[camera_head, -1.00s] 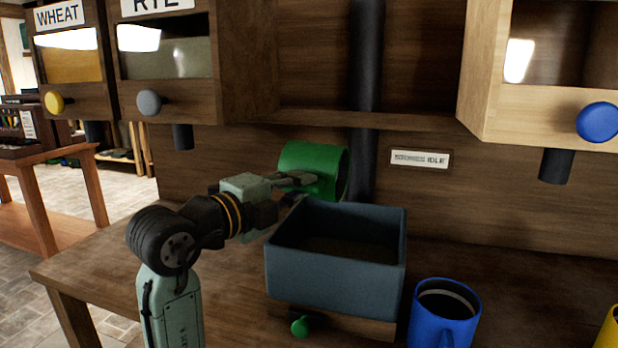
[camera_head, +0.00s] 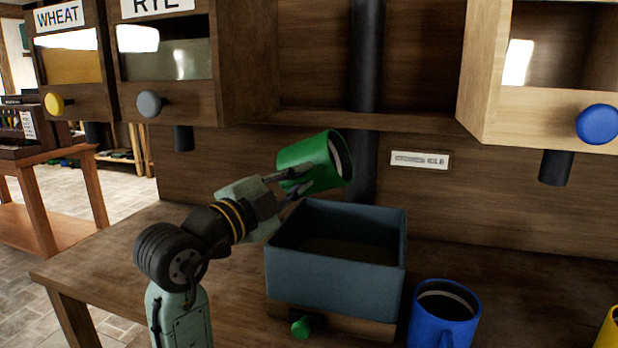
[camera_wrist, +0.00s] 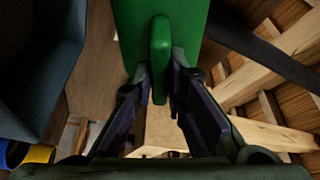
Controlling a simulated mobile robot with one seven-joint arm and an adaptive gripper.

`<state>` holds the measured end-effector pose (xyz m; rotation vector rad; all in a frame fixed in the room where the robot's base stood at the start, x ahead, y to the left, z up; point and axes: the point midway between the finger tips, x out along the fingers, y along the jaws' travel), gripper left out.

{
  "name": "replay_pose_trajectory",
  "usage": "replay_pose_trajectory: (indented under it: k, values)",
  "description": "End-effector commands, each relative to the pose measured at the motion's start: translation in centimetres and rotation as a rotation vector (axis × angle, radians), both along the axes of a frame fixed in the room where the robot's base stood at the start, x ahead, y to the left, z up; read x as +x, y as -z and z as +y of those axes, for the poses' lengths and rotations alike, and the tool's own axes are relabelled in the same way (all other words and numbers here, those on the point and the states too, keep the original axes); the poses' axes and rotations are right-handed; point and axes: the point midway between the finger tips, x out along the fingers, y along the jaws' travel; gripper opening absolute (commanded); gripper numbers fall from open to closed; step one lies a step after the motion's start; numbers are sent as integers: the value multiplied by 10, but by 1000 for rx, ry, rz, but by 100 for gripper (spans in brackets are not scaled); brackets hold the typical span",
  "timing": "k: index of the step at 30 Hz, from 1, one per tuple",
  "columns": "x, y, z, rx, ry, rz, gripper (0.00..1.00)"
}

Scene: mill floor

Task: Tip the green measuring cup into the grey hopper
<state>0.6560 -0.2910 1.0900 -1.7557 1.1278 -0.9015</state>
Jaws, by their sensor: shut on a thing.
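The green measuring cup (camera_head: 303,159) is held above the back left rim of the grey hopper (camera_head: 335,276) in the head view. It lies nearly on its side, its mouth facing right and slightly up. My gripper (camera_head: 302,183) reaches in from the left and is shut on the cup's handle. In the wrist view the handle (camera_wrist: 159,50) stands between my two fingers (camera_wrist: 160,88), with the green cup wall (camera_wrist: 192,25) behind it. The hopper is an open blue-grey box with a dark brownish inside. What the cup holds is not visible.
A blue mug (camera_head: 440,318) stands right of the hopper, with a yellow one (camera_head: 608,330) at the right edge. A dark vertical pipe (camera_head: 364,170) runs behind the cup. Bins hang above on both sides. A green knob (camera_head: 300,327) sits below the hopper.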

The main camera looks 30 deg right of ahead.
Motion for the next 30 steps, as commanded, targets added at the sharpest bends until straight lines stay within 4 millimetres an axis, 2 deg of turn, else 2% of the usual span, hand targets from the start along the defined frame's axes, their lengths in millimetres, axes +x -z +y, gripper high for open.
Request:
replay_pose_trajectory:
  k: [12,30]
  values:
    - [-1,-24,-1,-375,1,513,0]
    - [0,-38,0,-655,1,899,0]
